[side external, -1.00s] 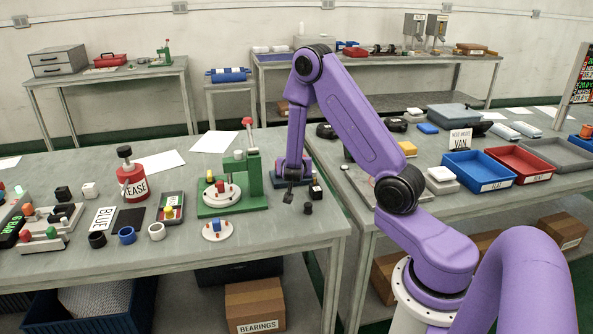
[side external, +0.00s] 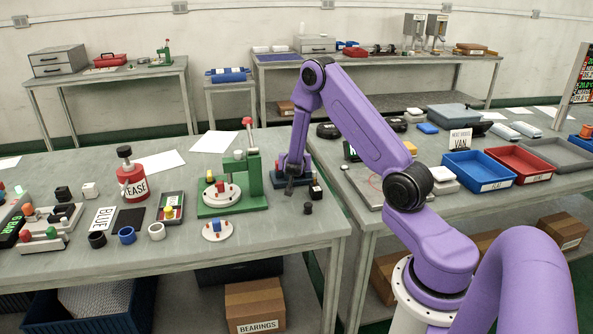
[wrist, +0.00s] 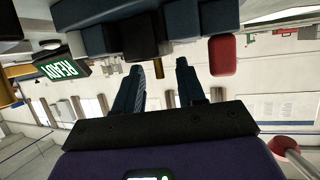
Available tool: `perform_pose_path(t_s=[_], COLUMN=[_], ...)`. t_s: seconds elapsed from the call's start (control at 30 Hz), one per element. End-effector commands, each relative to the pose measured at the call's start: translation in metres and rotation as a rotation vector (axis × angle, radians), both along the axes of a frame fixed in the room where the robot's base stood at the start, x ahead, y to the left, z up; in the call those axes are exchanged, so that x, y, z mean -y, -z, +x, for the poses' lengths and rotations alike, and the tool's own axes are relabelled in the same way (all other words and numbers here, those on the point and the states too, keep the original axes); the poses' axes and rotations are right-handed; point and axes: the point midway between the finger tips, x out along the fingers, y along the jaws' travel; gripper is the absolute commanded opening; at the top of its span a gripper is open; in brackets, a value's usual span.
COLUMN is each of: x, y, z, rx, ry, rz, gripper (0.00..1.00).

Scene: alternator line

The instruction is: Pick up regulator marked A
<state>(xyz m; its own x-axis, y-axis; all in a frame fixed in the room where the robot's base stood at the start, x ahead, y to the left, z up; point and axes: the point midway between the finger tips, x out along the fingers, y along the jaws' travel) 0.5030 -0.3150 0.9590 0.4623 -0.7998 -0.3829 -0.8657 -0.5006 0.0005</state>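No letter A is readable, so I cannot tell which thing is the regulator marked A. In the side external view my gripper (side external: 289,188) points down at the right end of the left bench, beside the green press (side external: 252,172). A small black block with a white patch (side external: 316,191) is just right of it, and a small black part (side external: 308,208) is in front. In the wrist view the two fingers of my gripper (wrist: 160,67) are apart. A black block (wrist: 140,36), dark blue blocks (wrist: 183,20) and a small brownish piece (wrist: 159,68) show beyond the fingertips.
A red block (wrist: 222,55) and a green READY sign (wrist: 63,68) show in the wrist view. Blue (side external: 480,184) and red (side external: 522,178) trays are on the right bench.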

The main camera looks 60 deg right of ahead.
Motion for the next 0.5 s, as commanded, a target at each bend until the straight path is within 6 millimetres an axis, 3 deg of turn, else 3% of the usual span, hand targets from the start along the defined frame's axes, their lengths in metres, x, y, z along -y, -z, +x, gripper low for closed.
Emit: perform_pose_path(t_s=[0.03, 0.1, 0.5], x=[-0.0001, -0.0002, -0.0001], y=[0.0000, -0.0001, -0.0016], z=[0.0000, -0.0001, -0.0001], rx=[0.000, 0.000, 0.001], ry=[0.000, 0.000, 0.000], rz=[0.000, 0.000, 0.000], gripper=[0.24, 0.01, 0.00])
